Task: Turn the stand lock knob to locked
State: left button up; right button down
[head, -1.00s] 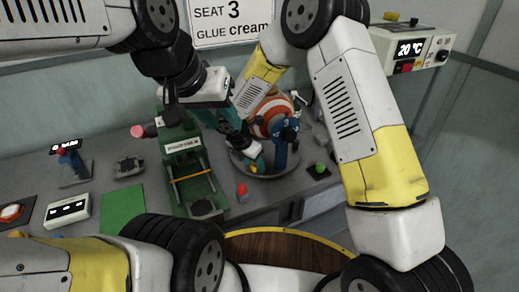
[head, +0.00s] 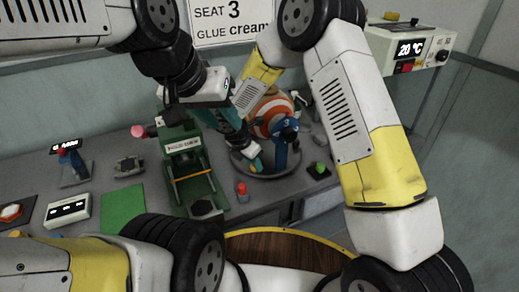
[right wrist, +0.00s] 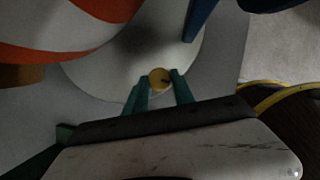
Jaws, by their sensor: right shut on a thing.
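The stand is a grey round base (head: 272,172) with an orange-and-white ball (head: 272,117) above it. In the right wrist view the lock knob (right wrist: 160,78) is a small round yellow knob with a dark mark on its face. My right gripper (right wrist: 161,84) has its teal fingers on either side of this knob, shut on it. In the head view my right gripper (head: 252,162) is low at the stand's left side, and the knob is hidden there. My left gripper (head: 226,116) is higher, left of the ball; its fingertips are too dark and overlapped to judge.
A green press (head: 188,165) stands left of the stand. A red button (head: 242,190), a green button (head: 318,168) and a blue post (head: 281,150) are near the stand. A green mat (head: 123,207) and a white display box (head: 68,211) lie farther left.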

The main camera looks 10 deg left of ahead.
jog(key=m+g, duration=0.1)
jog(key=m, duration=0.2)
jog(key=m+g+h, duration=0.1)
jog(key=m, duration=0.2)
jog(key=shift+w+a, duration=0.2)
jog(key=shift+m, duration=0.3)
dwell(0.3)
jog(key=c, duration=1.1)
grip_release()
jog(key=shift+o, duration=0.2)
jog(key=v, duration=0.7)
jog(key=shift+a+r, duration=0.3)
